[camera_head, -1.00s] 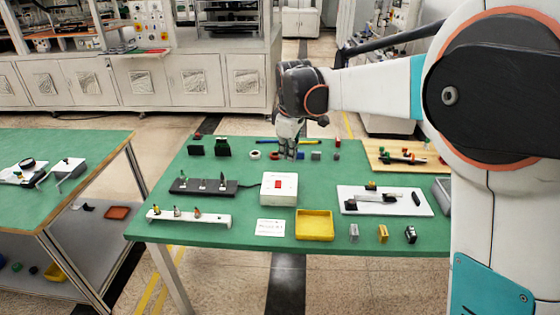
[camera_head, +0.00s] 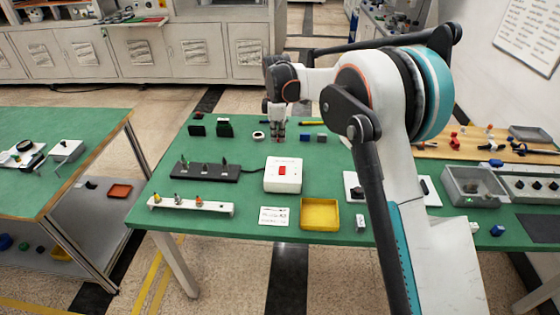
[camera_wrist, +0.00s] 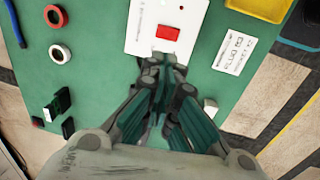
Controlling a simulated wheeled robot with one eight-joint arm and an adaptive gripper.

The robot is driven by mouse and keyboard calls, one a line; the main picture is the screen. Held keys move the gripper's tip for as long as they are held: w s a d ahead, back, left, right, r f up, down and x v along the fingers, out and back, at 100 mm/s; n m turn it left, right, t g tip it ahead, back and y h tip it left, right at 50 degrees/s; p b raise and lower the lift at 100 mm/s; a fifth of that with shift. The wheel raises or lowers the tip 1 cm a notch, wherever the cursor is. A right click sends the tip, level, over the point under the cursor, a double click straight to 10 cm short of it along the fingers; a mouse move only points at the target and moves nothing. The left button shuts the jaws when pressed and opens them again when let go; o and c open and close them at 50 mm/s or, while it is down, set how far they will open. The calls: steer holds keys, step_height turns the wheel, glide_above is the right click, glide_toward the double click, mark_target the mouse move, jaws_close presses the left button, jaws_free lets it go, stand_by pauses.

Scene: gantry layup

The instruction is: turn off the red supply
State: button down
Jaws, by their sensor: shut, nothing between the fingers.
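The red supply is a white box (camera_head: 283,182) with a red switch (camera_head: 283,171) on its top face, in the middle of the green table. A dark cable leaves its left side. In the wrist view the white box (camera_wrist: 140,38) and its red switch (camera_wrist: 168,33) lie just beyond my fingertips. My gripper (camera_head: 278,138) points down over the table, behind the box in the head view. It is shut and empty; the wrist view shows its fingertips (camera_wrist: 163,60) together, overlapping the near edge of the box. I cannot tell whether they touch it, or the switch's position.
A black strip with upright pieces (camera_head: 205,171) stands left of the box. A yellow tray (camera_head: 320,228) and a white printed card (camera_head: 273,216) lie in front. Rings and small blocks lie near my gripper. My arm hides part of the table's right side.

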mark_target(279, 168)
steer(key=shift+f, duration=0.1)
steer(key=f+b, duration=0.1)
steer(key=f, duration=0.3)
steer(key=w+f+b, duration=0.1)
steer(key=f, duration=0.4)
steer(key=f+b, duration=0.2)
steer(key=f, duration=0.2)
steer(key=shift+w+f, duration=0.35)
steer(key=shift+w+f, duration=0.15)
steer(key=shift+f, duration=0.3)
steer(key=shift+r, duration=0.1)
steer(key=shift+s, duration=0.25)
